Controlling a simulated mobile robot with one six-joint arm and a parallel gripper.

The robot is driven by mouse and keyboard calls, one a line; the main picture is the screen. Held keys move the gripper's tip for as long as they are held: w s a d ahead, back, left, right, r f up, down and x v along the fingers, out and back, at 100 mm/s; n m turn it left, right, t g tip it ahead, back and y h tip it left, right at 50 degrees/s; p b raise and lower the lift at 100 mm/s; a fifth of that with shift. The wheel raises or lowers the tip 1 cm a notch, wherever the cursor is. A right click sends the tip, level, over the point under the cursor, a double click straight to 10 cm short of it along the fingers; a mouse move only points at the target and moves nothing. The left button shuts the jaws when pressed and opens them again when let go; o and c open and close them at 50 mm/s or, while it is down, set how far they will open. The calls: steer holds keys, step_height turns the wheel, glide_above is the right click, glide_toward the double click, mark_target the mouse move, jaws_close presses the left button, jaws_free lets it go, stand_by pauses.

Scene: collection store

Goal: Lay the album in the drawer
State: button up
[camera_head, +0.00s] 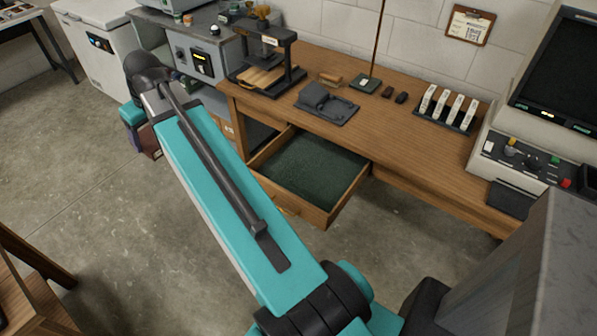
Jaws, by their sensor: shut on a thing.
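The drawer (345,198) is pulled out from under the wooden desk (405,140). It has wooden walls and a dark green lining, and its visible inside is empty. My teal upper arm crosses the picture from the lower right to an elbow at the upper left and covers the drawer's left front corner. My gripper does not show; the arm beyond the elbow is mostly hidden. I cannot make out the album. A small dark reddish shape (149,143) shows beside the arm below the elbow, too little to identify.
On the desk are a black stand (268,58), a dark grey device (328,103) and a rack with white upright pieces (447,107). A large machine with a screen (540,150) stands at the right. Concrete floor in front of the drawer is clear.

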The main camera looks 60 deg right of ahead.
steer(key=s+d+f+b, duration=0.1)
steer(key=s+d+f, duration=0.15)
steer(key=d, duration=0.45)
steer(key=s+d+f+b, duration=0.1)
steer(key=d+f, duration=0.2)
steer(key=d, duration=0.4)
steer(key=s+d+f+b, duration=0.1)
steer(key=s+d+f, duration=0.3)
steer(key=s+d, duration=0.3)
steer(key=s+d+f+b, duration=0.2)
steer(key=s+d+f, duration=0.2)
steer(key=d, duration=0.9)
steer(key=s+d+f+b, duration=0.1)
steer(key=s+d+f, duration=0.3)
steer(key=s+d, duration=0.6)
steer(key=shift+s+f, duration=0.15)
steer(key=shift+s, duration=0.35)
steer(key=p, duration=0.1)
glide_above(309, 170)
steer(key=s, duration=0.2)
step_height(309, 170, down, 14)
steer(key=shift+w+d+f, duration=0.1)
steer(key=shift+w, duration=0.05)
steer(key=shift+f+p, duration=0.5)
steer(key=shift+f, duration=1.4)
steer(key=shift+f, duration=0.15)
